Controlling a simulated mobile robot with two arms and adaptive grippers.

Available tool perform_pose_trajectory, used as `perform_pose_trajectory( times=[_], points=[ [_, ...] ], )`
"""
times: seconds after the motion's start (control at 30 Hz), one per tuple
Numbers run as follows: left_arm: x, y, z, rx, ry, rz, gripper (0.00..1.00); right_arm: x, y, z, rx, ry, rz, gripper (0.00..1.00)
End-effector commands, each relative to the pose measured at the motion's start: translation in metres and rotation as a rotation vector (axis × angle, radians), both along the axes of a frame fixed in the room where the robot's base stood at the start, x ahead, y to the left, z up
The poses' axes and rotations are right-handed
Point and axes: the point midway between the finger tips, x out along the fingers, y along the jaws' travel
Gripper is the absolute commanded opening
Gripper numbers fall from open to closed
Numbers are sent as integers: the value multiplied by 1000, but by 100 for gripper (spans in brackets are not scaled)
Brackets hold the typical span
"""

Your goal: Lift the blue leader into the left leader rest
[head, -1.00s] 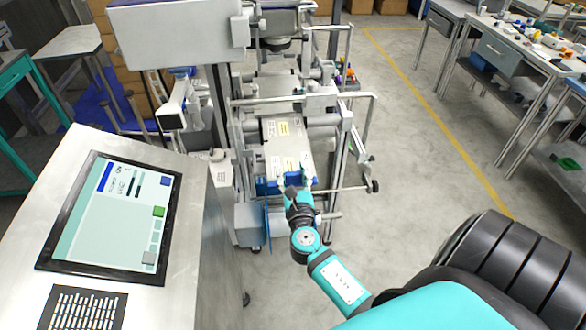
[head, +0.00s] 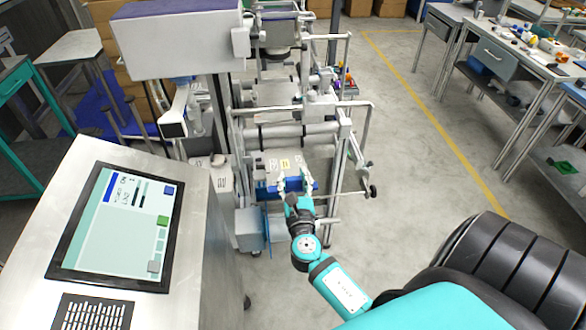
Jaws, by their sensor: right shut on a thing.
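My right gripper (head: 294,186) reaches in from the lower right, at the front of the grey machine. It is shut on the blue leader (head: 268,191), a blue strip that shows on both sides of the fingers. The strip lies across the front end of a pale web (head: 285,162) with small white and yellow labels. The fingers hide the middle of the strip. I cannot make out the left leader rest for certain. My left gripper is not in view.
The machine frame (head: 345,150) has rails and rollers (head: 290,132) just behind the web. A console with a screen (head: 118,225) stands at the left. Workbenches (head: 510,50) line the right. The floor (head: 420,160) between is clear.

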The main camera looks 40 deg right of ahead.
Motion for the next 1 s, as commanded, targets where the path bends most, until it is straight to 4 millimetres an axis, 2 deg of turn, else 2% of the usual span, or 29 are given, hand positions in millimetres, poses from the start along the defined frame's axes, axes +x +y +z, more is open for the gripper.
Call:
perform_pose_trajectory(
  times=[1.0],
  points=[
    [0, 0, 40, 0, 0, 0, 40, -19, 12, 42, 0, 0, 0, 2]
  ],
)
